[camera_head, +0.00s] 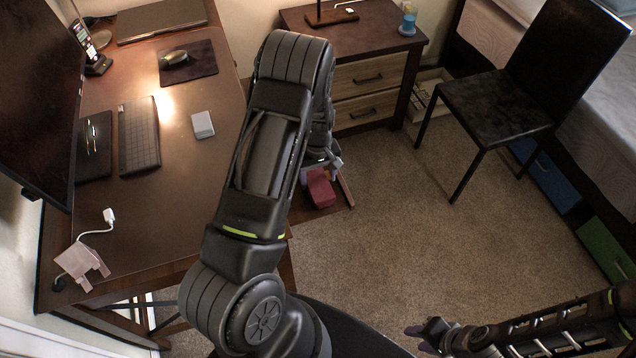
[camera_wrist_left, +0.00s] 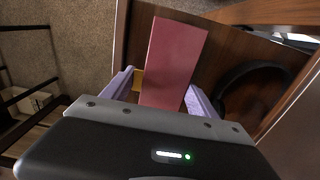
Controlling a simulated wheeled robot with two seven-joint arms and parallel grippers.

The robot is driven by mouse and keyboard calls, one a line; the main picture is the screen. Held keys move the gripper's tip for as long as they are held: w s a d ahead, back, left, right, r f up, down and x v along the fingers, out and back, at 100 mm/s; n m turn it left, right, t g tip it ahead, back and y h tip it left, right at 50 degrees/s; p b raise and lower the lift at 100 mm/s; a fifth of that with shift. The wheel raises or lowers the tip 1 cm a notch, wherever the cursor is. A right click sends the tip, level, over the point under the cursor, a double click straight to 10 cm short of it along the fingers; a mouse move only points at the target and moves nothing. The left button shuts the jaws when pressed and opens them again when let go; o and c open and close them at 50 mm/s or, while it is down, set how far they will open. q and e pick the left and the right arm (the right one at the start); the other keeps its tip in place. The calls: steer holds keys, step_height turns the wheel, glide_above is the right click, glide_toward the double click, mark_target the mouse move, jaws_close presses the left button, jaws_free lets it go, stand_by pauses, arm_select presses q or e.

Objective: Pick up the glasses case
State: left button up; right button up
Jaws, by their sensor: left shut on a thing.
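The glasses case is a dark pink-red box (camera_head: 320,189), partly hidden by my left arm in the head view. In the left wrist view the case (camera_wrist_left: 174,60) stands out between the two lavender fingers of my left gripper (camera_wrist_left: 160,98). The gripper is shut on it. In the head view my left gripper (camera_head: 322,168) is beside the desk's right side, mostly behind my arm. My right gripper (camera_head: 428,334) is low at the bottom right, over the carpet; its finger opening is too unclear to judge.
A brown wooden surface (camera_wrist_left: 228,72) with a black curved object (camera_wrist_left: 250,88) lies beside the case. The desk (camera_head: 185,190) holds a keyboard (camera_head: 139,136), a mouse (camera_head: 175,57) and a monitor. A drawer cabinet (camera_head: 365,75) and a black chair (camera_head: 497,108) stand beyond. Carpet is open at centre right.

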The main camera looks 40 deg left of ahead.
arm_select(q)
steer(key=c, duration=0.4)
steer(key=shift+o, duration=0.2)
step_height(320, 180, up, 10)
steer(key=shift+b, duration=0.6)
